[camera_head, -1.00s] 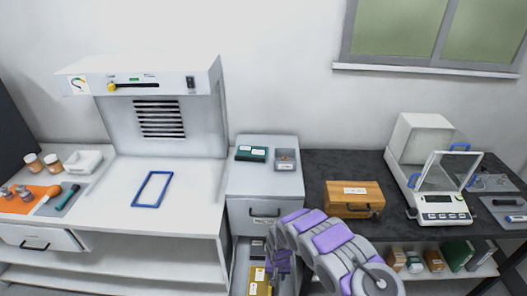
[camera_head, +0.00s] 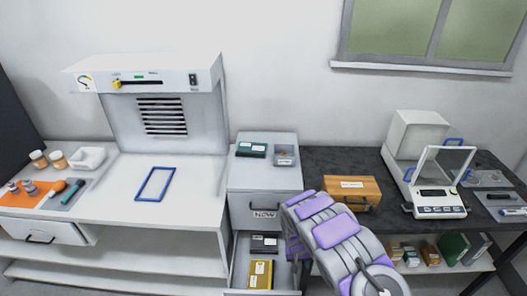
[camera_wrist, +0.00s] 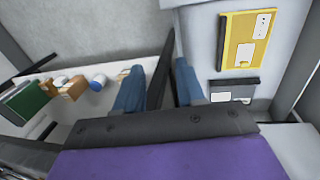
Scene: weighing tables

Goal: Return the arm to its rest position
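My arm (camera_head: 335,235), grey with purple pads, reaches up from the bottom in the head view, in front of the cabinet and dark table. In the wrist view my gripper (camera_wrist: 160,75) has its two blue fingers apart, with nothing between them. The open lower drawer (camera_head: 237,262) is just left of the arm. It holds a yellow box (camera_head: 260,275) and a dark box (camera_head: 264,244). The yellow box also shows in the wrist view (camera_wrist: 232,58), to the right of the fingers and apart from them. In the head view the fingertips are mostly hidden by the arm.
The grey cabinet (camera_head: 265,183) stands between the white bench (camera_head: 110,205) and the dark table (camera_head: 315,165). A wooden box (camera_head: 352,200) and a balance (camera_head: 440,200) stand on the dark table. Several boxes fill the shelf below, beside the arm.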

